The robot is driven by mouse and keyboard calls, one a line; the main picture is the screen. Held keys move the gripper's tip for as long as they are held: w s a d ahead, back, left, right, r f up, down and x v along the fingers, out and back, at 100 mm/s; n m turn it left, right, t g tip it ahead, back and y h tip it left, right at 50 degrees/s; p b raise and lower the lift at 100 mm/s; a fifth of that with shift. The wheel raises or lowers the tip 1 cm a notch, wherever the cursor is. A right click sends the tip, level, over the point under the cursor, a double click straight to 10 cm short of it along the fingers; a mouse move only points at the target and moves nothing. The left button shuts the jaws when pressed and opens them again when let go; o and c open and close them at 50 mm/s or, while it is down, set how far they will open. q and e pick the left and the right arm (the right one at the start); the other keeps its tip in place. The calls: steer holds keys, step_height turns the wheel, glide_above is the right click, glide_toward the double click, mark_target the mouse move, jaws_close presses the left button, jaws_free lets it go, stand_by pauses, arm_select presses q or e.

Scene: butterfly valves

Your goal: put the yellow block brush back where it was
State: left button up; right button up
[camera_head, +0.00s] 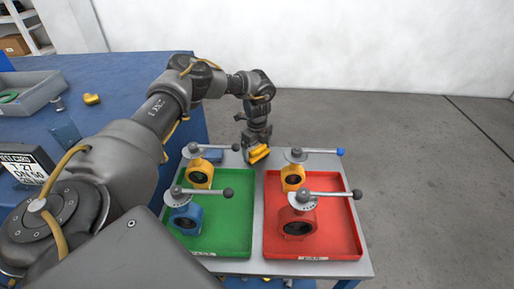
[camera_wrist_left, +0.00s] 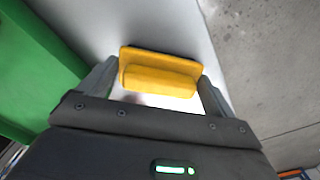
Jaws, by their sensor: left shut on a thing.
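The yellow block brush (camera_head: 258,153) is at the far edge of the grey table, between the green and red trays. It also shows in the left wrist view (camera_wrist_left: 160,75). My left gripper (camera_head: 257,143) is shut on it, with one finger on each side of the brush. In the left wrist view the grey tabletop lies behind the brush, and I cannot tell whether the brush touches it. My right gripper is not in view.
The green tray (camera_head: 240,242) and red tray (camera_head: 349,243) each hold two valves with long handles. A blue-grey block (camera_head: 213,155) lies left of the brush. A blue bench (camera_head: 120,75) with a grey bin (camera_head: 38,92) is at left.

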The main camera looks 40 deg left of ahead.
mark_target(257, 148)
arm_select(q)
steer(key=shift+f, duration=0.15)
steer(key=o, duration=0.6)
steer(key=shift+r, duration=0.65)
step_height(257, 148, up, 10)
steer(key=shift+f+b, duration=0.15)
steer(key=shift+b, duration=0.9)
steer(key=shift+r, duration=0.7)
